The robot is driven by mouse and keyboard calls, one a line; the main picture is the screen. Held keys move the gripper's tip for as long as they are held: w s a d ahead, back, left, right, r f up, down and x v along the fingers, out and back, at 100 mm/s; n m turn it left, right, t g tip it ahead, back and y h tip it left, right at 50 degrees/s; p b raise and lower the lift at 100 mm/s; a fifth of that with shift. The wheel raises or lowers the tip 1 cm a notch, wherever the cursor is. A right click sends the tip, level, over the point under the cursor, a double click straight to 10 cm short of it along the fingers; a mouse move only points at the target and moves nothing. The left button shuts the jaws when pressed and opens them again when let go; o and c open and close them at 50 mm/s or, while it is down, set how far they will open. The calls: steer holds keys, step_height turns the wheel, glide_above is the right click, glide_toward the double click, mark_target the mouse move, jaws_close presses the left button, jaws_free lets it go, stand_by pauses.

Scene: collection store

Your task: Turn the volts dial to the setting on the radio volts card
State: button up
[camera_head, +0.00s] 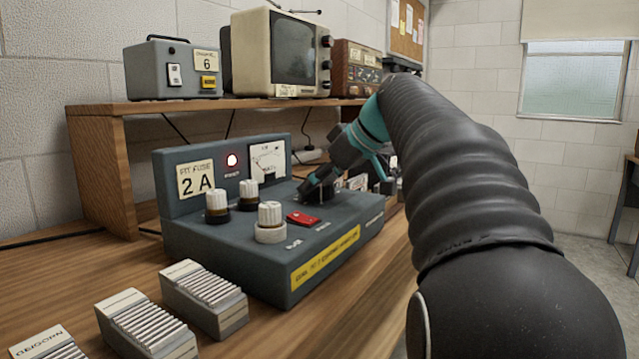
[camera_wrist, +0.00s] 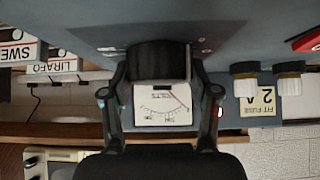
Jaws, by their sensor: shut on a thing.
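My gripper (camera_head: 320,188) reaches down onto the right part of the grey-blue control box (camera_head: 230,250). In the wrist view its two fingers (camera_wrist: 159,72) are closed on either side of a dark round dial (camera_wrist: 158,60). The head view hides most of this dial behind my gripper. The volts meter (camera_head: 268,160) stands on the back panel and shows upside down in the wrist view (camera_wrist: 162,104), its red needle slanted. A radio with a brown case (camera_head: 357,70) stands on the shelf, with a pale card on its front, too small to read.
Several white-topped knobs (camera_head: 270,215) and a red switch (camera_head: 303,219) are on the box. A red lamp (camera_head: 232,160) is lit beside a "FIT FUSE 2 A" card (camera_head: 196,180). Boxed slides (camera_head: 203,298) lie in front. A television (camera_head: 275,55) and grey unit (camera_head: 172,70) stand on the shelf.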

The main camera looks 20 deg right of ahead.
steer(key=shift+h, duration=0.3)
steer(key=m+t+h+b, duration=0.1)
steer(key=m+h, duration=0.2)
steer(key=m, duration=0.2)
steer(key=shift+a, duration=0.1)
steer(key=m+h+p, duration=0.1)
steer(key=m+h, duration=0.3)
steer(key=m, duration=0.1)
steer(key=m+g+h, duration=0.1)
steer(key=m+h, duration=0.1)
steer(key=m, duration=0.1)
steer(key=m+g+h+p, duration=0.1)
steer(key=m, duration=0.1)
steer(key=shift+m+h, duration=0.4)
steer(key=m+g+h+p, duration=0.1)
steer(key=m+g, duration=0.2)
steer(key=m, duration=0.1)
steer(key=shift+h, duration=0.4)
steer(key=shift+f+m, duration=0.1)
steer(key=shift+m, duration=0.2)
steer(key=o, duration=1.2)
steer(key=shift+c, duration=0.2)
steer(key=shift+r, duration=0.2)
